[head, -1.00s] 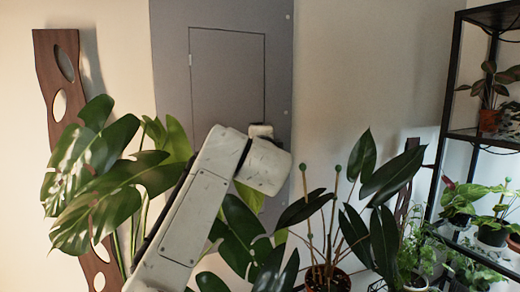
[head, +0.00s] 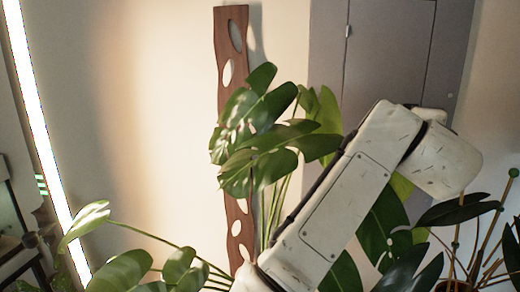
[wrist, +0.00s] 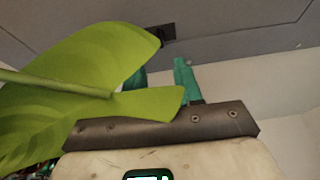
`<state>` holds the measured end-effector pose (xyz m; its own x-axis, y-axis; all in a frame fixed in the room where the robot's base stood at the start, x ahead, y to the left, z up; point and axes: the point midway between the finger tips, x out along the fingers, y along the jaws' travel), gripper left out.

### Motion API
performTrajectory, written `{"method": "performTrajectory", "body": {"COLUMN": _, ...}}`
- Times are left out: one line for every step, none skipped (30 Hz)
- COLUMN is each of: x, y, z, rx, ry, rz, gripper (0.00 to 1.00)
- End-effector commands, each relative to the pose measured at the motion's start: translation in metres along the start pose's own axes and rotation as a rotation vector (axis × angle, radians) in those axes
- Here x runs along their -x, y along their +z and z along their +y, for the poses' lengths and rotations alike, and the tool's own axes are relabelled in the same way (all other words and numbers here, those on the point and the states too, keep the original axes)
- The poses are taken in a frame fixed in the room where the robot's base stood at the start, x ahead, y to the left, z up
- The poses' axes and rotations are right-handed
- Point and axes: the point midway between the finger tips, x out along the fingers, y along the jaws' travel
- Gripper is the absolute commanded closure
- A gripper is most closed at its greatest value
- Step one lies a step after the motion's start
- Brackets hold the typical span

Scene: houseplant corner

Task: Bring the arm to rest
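My arm (head: 350,195) rises from the bottom of the head view and bends at a rounded white joint (head: 440,160) in front of the grey panel. My gripper is not visible in the head view. In the wrist view my gripper (wrist: 160,82) has two teal fingers with a gap between them. A large light green leaf (wrist: 90,70) covers the left finger in part and overlaps the brown gripper bar. I cannot tell whether the leaf touches the gripper. No held object shows between the fingers.
A big-leaved plant (head: 265,130) stands left of my arm, before a wavy wooden board (head: 232,60). Dark-leaved plants (head: 455,210) are close on the right. The grey panel (head: 400,55) is behind. A bright light strip (head: 40,130) stands far left. Bare wall lies between strip and board.

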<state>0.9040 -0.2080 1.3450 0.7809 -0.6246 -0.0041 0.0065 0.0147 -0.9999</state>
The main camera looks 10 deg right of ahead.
Motion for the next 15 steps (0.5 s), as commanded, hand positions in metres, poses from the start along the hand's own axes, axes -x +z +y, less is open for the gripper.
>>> {"method": "performTrajectory", "body": {"x": 0.000, "y": -0.001, "z": 0.003, "rx": 0.018, "ry": 0.000, "rz": -0.001, "gripper": 0.65}}
{"method": "performTrajectory", "body": {"x": 0.000, "y": -0.002, "z": 0.005, "rx": 0.036, "ry": 0.001, "rz": -0.002, "gripper": 0.65}}
{"method": "performTrajectory", "body": {"x": 0.000, "y": -0.003, "z": 0.009, "rx": 0.068, "ry": 0.003, "rz": -0.005, "gripper": 0.65}}
{"method": "performTrajectory", "body": {"x": 0.000, "y": -0.003, "z": 0.013, "rx": 0.099, "ry": 0.004, "rz": -0.009, "gripper": 0.65}}
{"method": "performTrajectory", "body": {"x": 0.000, "y": -0.004, "z": 0.018, "rx": 0.134, "ry": 0.006, "rz": -0.014, "gripper": 0.65}}
{"method": "performTrajectory", "body": {"x": 0.000, "y": -0.005, "z": 0.025, "rx": 0.189, "ry": 0.009, "rz": -0.021, "gripper": 0.65}}
{"method": "performTrajectory", "body": {"x": 0.001, "y": -0.005, "z": 0.031, "rx": 0.234, "ry": 0.014, "rz": -0.030, "gripper": 0.65}}
{"method": "performTrajectory", "body": {"x": 0.001, "y": -0.006, "z": 0.038, "rx": 0.283, "ry": 0.018, "rz": -0.038, "gripper": 0.65}}
{"method": "performTrajectory", "body": {"x": 0.002, "y": -0.006, "z": 0.049, "rx": 0.348, "ry": 0.026, "rz": -0.053, "gripper": 0.65}}
{"method": "performTrajectory", "body": {"x": 0.003, "y": -0.006, "z": 0.057, "rx": 0.397, "ry": 0.034, "rz": -0.064, "gripper": 0.65}}
{"method": "performTrajectory", "body": {"x": 0.004, "y": -0.006, "z": 0.066, "rx": 0.446, "ry": 0.041, "rz": -0.078, "gripper": 0.65}}
{"method": "performTrajectory", "body": {"x": 0.005, "y": -0.006, "z": 0.077, "rx": 0.511, "ry": 0.053, "rz": -0.095, "gripper": 0.65}}
{"method": "performTrajectory", "body": {"x": 0.007, "y": -0.006, "z": 0.087, "rx": 0.560, "ry": 0.063, "rz": -0.110, "gripper": 0.65}}
{"method": "performTrajectory", "body": {"x": 0.008, "y": -0.007, "z": 0.098, "rx": 0.609, "ry": 0.074, "rz": -0.126, "gripper": 0.65}}
{"method": "performTrajectory", "body": {"x": 0.011, "y": -0.007, "z": 0.112, "rx": 0.673, "ry": 0.090, "rz": -0.149, "gripper": 0.65}}
